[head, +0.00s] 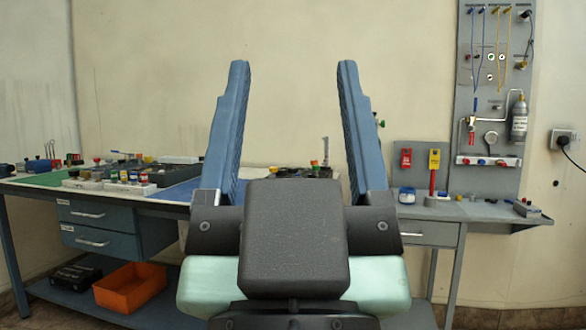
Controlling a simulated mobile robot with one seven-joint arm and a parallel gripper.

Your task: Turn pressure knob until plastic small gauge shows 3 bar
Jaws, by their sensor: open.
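My gripper (292,68) fills the middle of the head view. Its two blue-grey fingers point up, wide apart, with only the wall between the tips; it is open and empty. A grey panel (465,75) stands at the right, well apart from my gripper. Which knob is the pressure knob, and the gauge reading, are too small to tell.
An orange bin (130,287) sits on the shelf below. A wall socket (562,139) with a cable is at the far right.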

